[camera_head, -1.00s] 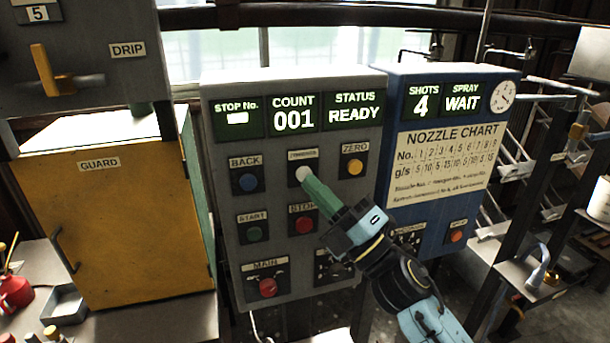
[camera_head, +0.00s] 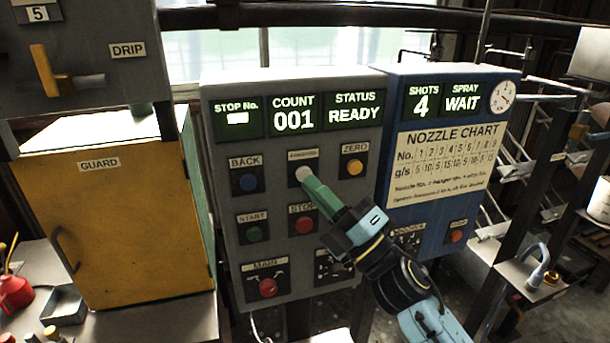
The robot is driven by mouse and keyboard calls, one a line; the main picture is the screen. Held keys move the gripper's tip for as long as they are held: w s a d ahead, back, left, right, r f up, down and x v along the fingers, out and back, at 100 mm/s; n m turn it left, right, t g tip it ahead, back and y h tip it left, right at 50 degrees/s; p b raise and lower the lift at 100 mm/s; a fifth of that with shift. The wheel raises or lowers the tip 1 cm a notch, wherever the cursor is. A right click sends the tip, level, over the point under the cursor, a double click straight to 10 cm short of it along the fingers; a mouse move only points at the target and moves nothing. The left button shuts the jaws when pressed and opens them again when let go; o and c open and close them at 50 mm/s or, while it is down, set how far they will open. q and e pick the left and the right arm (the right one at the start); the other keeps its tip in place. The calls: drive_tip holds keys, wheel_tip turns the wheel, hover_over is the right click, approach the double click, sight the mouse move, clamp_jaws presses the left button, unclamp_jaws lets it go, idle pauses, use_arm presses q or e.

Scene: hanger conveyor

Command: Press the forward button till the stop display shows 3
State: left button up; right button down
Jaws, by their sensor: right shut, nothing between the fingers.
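The grey control panel (camera_head: 275,160) stands in the middle. Its stop display (camera_head: 238,119) shows only a pale bar, with no readable digit. The forward button (camera_head: 303,174) is pale white, in the upper row between the blue back button (camera_head: 248,182) and the yellow zero button (camera_head: 355,167); its label is blurred. My right gripper (camera_head: 309,182) is shut and empty, its green fingertips at the lower right edge of the forward button. I cannot tell whether they touch it. My left gripper is not in view.
The red stop button (camera_head: 304,225) and green start button (camera_head: 254,234) sit below. The count display (camera_head: 294,119) reads 001 and the status display (camera_head: 353,113) READY. A blue spray panel (camera_head: 440,235) adjoins on the right. A yellow guard box (camera_head: 115,220) stands left.

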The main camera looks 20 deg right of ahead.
idle(0.7)
drive_tip(key=shift+w, duration=0.45)
